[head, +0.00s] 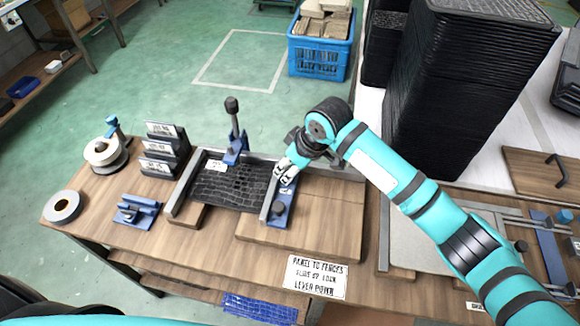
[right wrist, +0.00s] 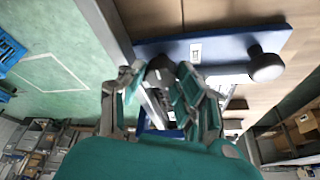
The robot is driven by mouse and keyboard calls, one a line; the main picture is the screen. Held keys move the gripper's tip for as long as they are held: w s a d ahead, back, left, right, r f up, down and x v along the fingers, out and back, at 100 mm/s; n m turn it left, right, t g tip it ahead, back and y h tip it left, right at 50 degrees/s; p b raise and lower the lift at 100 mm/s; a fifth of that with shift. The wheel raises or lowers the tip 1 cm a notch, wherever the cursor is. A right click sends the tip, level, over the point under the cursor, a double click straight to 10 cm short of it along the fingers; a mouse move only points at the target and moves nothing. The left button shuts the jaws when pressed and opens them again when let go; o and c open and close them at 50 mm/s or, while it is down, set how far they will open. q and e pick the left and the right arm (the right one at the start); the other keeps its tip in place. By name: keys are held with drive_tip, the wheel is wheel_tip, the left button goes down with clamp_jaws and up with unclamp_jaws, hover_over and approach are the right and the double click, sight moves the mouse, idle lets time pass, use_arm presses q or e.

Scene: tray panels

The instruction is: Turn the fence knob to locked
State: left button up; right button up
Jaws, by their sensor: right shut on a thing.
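My right gripper (head: 285,168) reaches down to the far end of the blue fence slide (head: 284,196), with a grey fence bar along its left side. In the right wrist view the gripper (right wrist: 160,95) is shut on a dark part, which looks like the fence knob (right wrist: 160,68); the fingers hide much of it. How far it is turned cannot be told. A round black knob (head: 278,208) stands free on the near end of the slide and also shows in the right wrist view (right wrist: 266,65). A black textured panel (head: 230,188) lies left of the fence. My left gripper is not in view.
A blue lever clamp (head: 234,145) with an upright black handle stands behind the panel. Labelled dark holders (head: 165,150), a tape dispenser (head: 104,152) and a tape roll (head: 62,207) are at the left. A tall black tray stack (head: 450,90) stands at the right.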

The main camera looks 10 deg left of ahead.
clamp_jaws()
drive_tip(key=shift+s+r+m+p, duration=0.1)
drive_tip(key=shift+r+m+p, duration=0.15)
drive_tip(key=shift+p, duration=0.45)
drive_tip(key=m+t+p, duration=0.1)
drive_tip(key=m+p, duration=0.2)
drive_tip(key=p, duration=0.2)
drive_tip(key=shift+a+r+h, duration=0.1)
drive_tip(key=shift+h, duration=0.2)
drive_tip(key=shift+f+m+t+h+p, duration=0.25)
drive_tip(key=shift+m+t+h+p, duration=0.15)
drive_tip(key=shift+m+p, duration=1)
drive_tip(key=o, duration=0.8)
unclamp_jaws()
drive_tip(key=shift+o, duration=0.2)
drive_tip(key=shift+f, duration=0.1)
